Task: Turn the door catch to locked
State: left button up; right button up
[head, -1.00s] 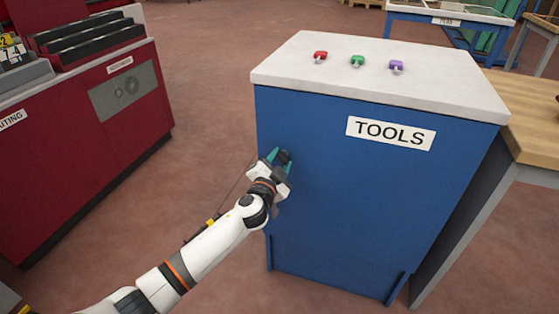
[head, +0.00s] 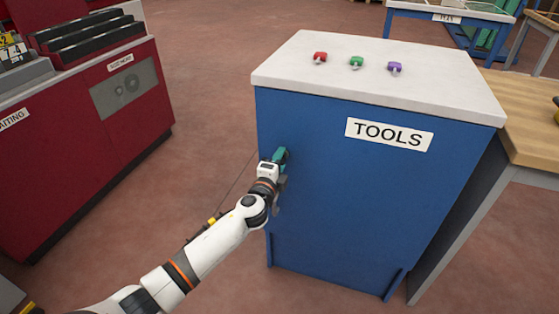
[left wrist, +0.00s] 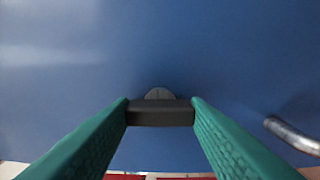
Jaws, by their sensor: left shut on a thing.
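The door catch (left wrist: 160,113) is a dark bar on a round grey base, set on the blue door of the tools cabinet (head: 350,210). In the left wrist view the bar lies level across the picture, between my green fingers. My left gripper (head: 281,156) is shut on the catch, one finger at each end of the bar. In the head view the gripper hides the catch. My right gripper is not in view.
A curved metal handle (left wrist: 292,136) stands out from the door close to the catch. Red, green (head: 356,62) and purple small items sit on the cabinet's pale top. A red cabinet (head: 80,150) stands at the left, with open floor between. A wooden bench (head: 530,110) is at the right.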

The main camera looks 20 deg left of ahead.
pick_arm(q)
jog(key=shift+m, duration=0.3)
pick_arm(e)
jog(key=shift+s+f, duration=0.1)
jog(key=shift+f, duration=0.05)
pick_arm(q)
jog(key=o, duration=1)
jog(key=s+p, duration=0.1)
jog(key=s, duration=1.1)
jog(key=shift+a, duration=0.15)
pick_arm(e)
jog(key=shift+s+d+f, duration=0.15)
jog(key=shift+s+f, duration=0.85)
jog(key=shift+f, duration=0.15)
